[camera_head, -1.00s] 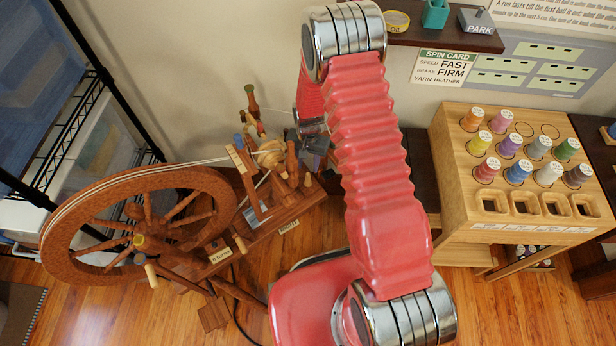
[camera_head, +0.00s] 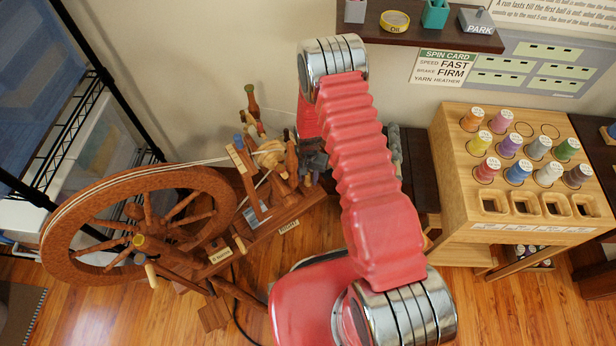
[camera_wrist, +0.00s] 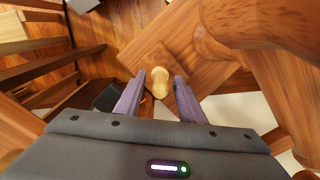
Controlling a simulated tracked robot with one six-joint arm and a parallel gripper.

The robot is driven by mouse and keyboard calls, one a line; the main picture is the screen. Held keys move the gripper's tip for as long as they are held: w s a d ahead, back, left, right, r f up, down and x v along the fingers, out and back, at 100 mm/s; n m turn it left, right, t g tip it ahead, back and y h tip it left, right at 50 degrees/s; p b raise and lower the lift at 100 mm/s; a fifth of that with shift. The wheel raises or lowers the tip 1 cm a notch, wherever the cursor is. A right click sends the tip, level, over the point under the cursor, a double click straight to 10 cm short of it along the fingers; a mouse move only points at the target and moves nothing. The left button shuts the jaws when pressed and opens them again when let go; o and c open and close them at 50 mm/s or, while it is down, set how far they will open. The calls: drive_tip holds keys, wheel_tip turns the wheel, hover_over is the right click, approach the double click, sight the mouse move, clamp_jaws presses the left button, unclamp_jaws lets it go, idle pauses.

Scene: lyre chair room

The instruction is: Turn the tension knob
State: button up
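The spinning wheel stands at the left in the head view, with its large drive wheel (camera_head: 58,222) and a sloping wooden table (camera_head: 262,237). In the wrist view, a pale turned wooden knob (camera_wrist: 160,82) stands out from a wooden part of it. I take this to be the tension knob. My gripper (camera_wrist: 158,84) is open, its two purple-grey fingers on either side of the knob with gaps. Whether the knob is fully between the fingertips or just past them I cannot tell. In the head view my gripper (camera_head: 313,162) is small and dark at the wheel's right end.
Round turned posts (camera_wrist: 262,22) crowd the right of the wrist view. A thread rack (camera_head: 450,160) with several spools stands at the right. A dark shelf (camera_head: 400,36) holds an oil tin (camera_head: 395,21) and a PARK block (camera_head: 477,20). Wire shelving is at the left.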

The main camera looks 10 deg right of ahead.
drive_tip(key=shift+c, duration=0.2)
clamp_jaws()
drive_tip(key=shift+n, duration=0.4)
drive_tip(key=n, duration=1.1)
idle(0.4)
idle(0.5)
drive_tip(key=shift+o, duration=0.2)
unclamp_jaws()
